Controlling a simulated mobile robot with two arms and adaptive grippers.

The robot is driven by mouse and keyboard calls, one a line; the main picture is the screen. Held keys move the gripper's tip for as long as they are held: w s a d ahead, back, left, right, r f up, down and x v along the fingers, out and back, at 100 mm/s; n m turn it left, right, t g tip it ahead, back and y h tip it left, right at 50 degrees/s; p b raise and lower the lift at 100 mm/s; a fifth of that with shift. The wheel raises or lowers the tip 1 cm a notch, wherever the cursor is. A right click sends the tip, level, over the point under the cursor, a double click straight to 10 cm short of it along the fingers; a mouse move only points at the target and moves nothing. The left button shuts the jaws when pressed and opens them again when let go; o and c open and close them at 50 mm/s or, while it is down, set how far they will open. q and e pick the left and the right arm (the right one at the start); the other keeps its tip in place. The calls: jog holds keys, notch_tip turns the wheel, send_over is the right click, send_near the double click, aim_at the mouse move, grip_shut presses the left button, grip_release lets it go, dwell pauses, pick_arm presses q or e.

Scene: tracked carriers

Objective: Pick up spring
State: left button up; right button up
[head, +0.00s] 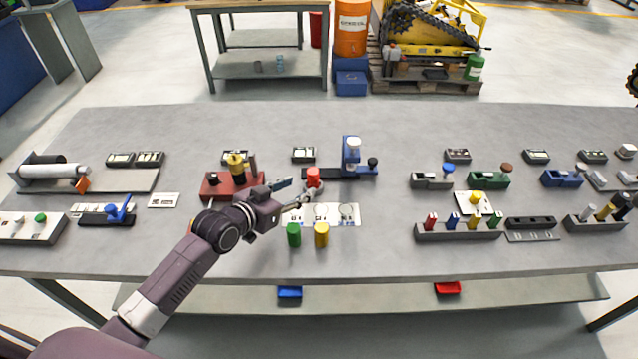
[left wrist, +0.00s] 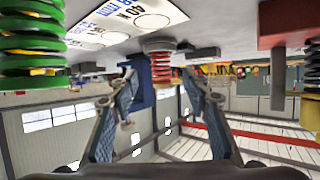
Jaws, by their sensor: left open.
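A red spring (head: 314,177) stands upright at the back edge of a white printed card (head: 323,222). It also shows in the upside-down left wrist view (left wrist: 160,58), between my fingertips in the picture with a gap on each side. I cannot tell whether it is within their reach. A green spring (head: 294,235) and a yellow spring (head: 321,234) stand in front of the card. The green one is also large in the left wrist view (left wrist: 32,45). My left gripper (head: 297,189) is open and empty, just left of the red spring. My right gripper is not in view.
A red block fixture (head: 212,190) with a brass part stands left of my left gripper. A blue fixture (head: 351,157) stands just behind the red spring. Several small fixtures line the table's right. The table's front strip (head: 350,262) is clear.

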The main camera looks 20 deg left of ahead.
aim_at(309, 181)
pick_arm(q)
jog(key=shift+p+x, duration=0.35)
jog(key=shift+x, duration=0.75)
jog(key=shift+p+x, duration=0.35)
jog(key=shift+x, duration=2)
jog(key=shift+a, duration=0.1)
jog(key=shift+r, duration=0.1)
grip_shut()
